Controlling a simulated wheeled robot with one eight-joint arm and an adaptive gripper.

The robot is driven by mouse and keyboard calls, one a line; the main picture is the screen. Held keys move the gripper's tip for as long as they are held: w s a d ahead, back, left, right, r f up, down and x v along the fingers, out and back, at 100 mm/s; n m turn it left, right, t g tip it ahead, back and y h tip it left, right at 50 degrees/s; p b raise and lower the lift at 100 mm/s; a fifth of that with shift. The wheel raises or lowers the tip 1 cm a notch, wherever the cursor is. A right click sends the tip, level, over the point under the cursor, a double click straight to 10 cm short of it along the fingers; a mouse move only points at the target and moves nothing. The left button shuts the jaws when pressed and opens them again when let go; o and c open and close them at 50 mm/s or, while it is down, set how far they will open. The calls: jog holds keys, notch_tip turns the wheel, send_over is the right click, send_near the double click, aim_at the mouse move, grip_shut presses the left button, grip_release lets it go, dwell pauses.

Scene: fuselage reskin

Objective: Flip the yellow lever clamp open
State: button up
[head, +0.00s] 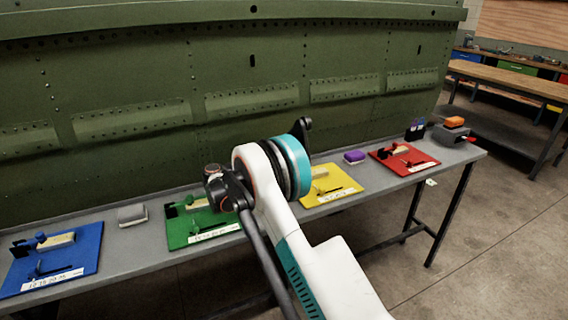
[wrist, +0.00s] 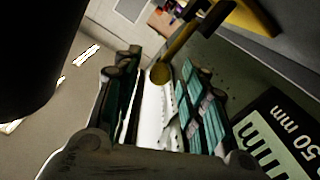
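The yellow board (head: 331,186) lies on the bench in the head view, partly hidden behind my arm. Its small clamp is too small there to show the lever's state. In the wrist view a yellow lever (wrist: 190,40) with a round end reaches down from the upper right. Its round end is in line with the gap between my fingertips; I cannot tell whether they touch it. My gripper (wrist: 160,74) is open, with a finger on each side of a bright gap. My gripper is hidden behind my arm in the head view.
The grey bench (head: 144,232) also bears a blue board (head: 85,265), a green board (head: 180,232), a red board (head: 425,160) and a purple block (head: 354,157). A green riveted panel (head: 150,80) stands behind.

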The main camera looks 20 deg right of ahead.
jog(key=a, duration=1.2)
jog(key=shift+s, duration=0.2)
jog(key=shift+r, duration=0.1)
jog(key=s+d+r+n+t+y, duration=0.2)
jog(key=s+d+r+n+y, duration=0.25)
jog(key=r, duration=0.35)
jog(key=s+d+r+n+y, duration=0.2)
jog(key=s+r+n+y, duration=0.25)
jog(key=s, duration=0.65)
jog(key=s+a+f+n+t+y, duration=0.1)
jog(key=s+a+f+y, duration=0.1)
jog(key=s, duration=0.7)
jog(key=s+a+f+n+t+y, duration=0.1)
jog(key=s+a+y, duration=0.3)
jog(key=s, duration=0.5)
jog(key=s+a+f+n+t+y, duration=0.2)
jog(key=s+a, duration=0.1)
jog(key=s, duration=0.6)
jog(key=shift+s+f+t+y, duration=0.15)
jog(key=shift+f+t+y, duration=0.15)
jog(key=shift+f+y, duration=0.1)
